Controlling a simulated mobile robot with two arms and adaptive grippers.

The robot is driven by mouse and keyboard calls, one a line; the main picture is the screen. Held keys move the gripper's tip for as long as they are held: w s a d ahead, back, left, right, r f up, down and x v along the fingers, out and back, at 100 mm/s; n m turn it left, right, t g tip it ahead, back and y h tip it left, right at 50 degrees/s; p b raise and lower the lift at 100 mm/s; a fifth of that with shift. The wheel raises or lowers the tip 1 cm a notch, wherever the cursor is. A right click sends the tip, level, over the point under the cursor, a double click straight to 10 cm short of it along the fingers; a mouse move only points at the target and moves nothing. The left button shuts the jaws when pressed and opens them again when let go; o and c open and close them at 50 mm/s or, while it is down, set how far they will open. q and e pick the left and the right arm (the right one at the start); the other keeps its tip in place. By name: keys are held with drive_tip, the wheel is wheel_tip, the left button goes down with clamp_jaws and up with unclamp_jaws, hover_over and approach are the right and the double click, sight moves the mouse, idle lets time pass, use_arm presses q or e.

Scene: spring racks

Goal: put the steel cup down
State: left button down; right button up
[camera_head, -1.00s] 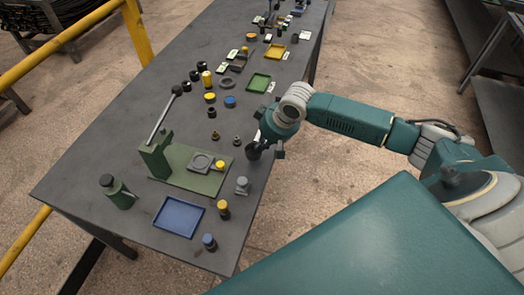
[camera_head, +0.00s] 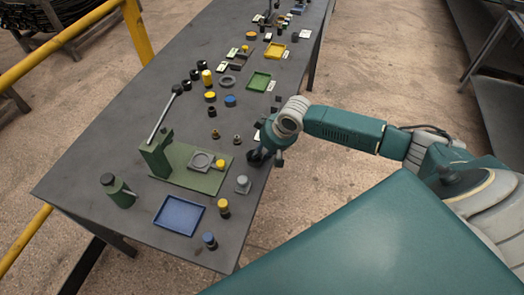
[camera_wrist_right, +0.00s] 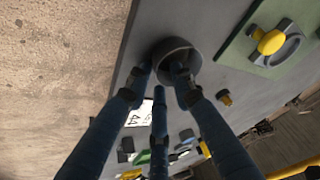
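The steel cup (camera_wrist_right: 178,58) is a dark grey, round, open cup in the right wrist view, at the tips of my right gripper (camera_wrist_right: 165,82). The fingers are closed in at its near wall, and one fingertip shows at its opening. In the head view the cup shows as a dark shape (camera_head: 256,158) under my right gripper (camera_head: 265,152), at the table's right edge. The gripper partly hides it there. I cannot tell whether its base touches the table. My left gripper is out of view.
On the dark table (camera_head: 100,140), a green press (camera_head: 155,158) on its green base plate stands left of the cup. A grey knobbed piece (camera_head: 242,184), a blue tray (camera_head: 179,215) and a green tray (camera_head: 259,82) are nearby. Floor lies right of the edge.

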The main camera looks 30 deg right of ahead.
drive_tip(key=b+v, duration=0.1)
drive_tip(key=v, duration=1.1)
drive_tip(key=shift+r, duration=0.15)
